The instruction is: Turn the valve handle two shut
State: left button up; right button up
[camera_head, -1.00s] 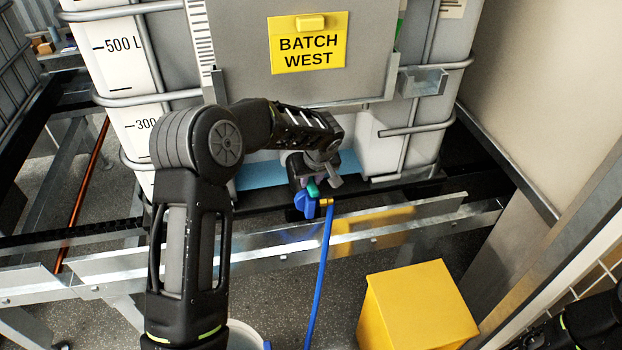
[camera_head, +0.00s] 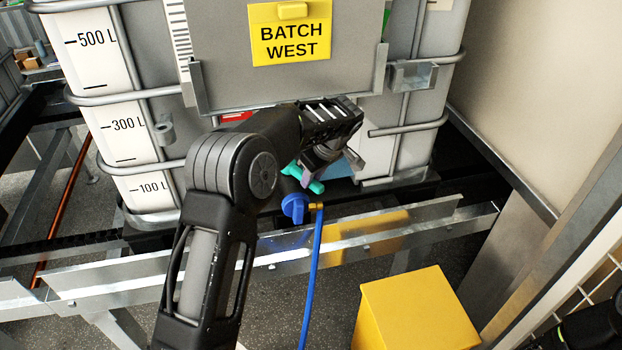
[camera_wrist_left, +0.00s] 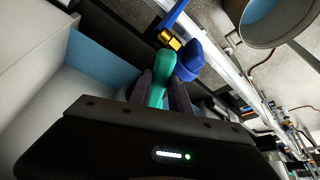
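The valve handle (camera_head: 317,187) is a teal lever below the BATCH WEST tank, just above a round blue valve part (camera_head: 294,207) with a brass fitting and blue hose. I see no number on it. My left gripper (camera_head: 332,168) is at the handle, its fingers apart, one crossing in front of the lever. In the left wrist view the handle (camera_wrist_left: 158,92) lies between the two fingers (camera_wrist_left: 160,95), with the blue part (camera_wrist_left: 203,62) beyond it. Whether a finger touches the handle is unclear. My right gripper is out of view; only part of that arm shows at bottom right.
The white tank (camera_head: 122,97) in its metal cage stands behind the valve. A metal rail (camera_head: 400,232) runs in front. The blue hose (camera_head: 313,270) hangs down. A yellow box (camera_head: 415,310) stands on the floor at right. A beige wall (camera_head: 540,90) closes off the right side.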

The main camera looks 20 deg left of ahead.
pick_arm(q)
jog(key=o, duration=0.5)
jog(key=shift+r, duration=0.1)
jog(key=b+v, duration=0.1)
jog(key=v, duration=0.6)
jog(key=shift+d+r, duration=0.15)
jog(key=shift+r, duration=0.1)
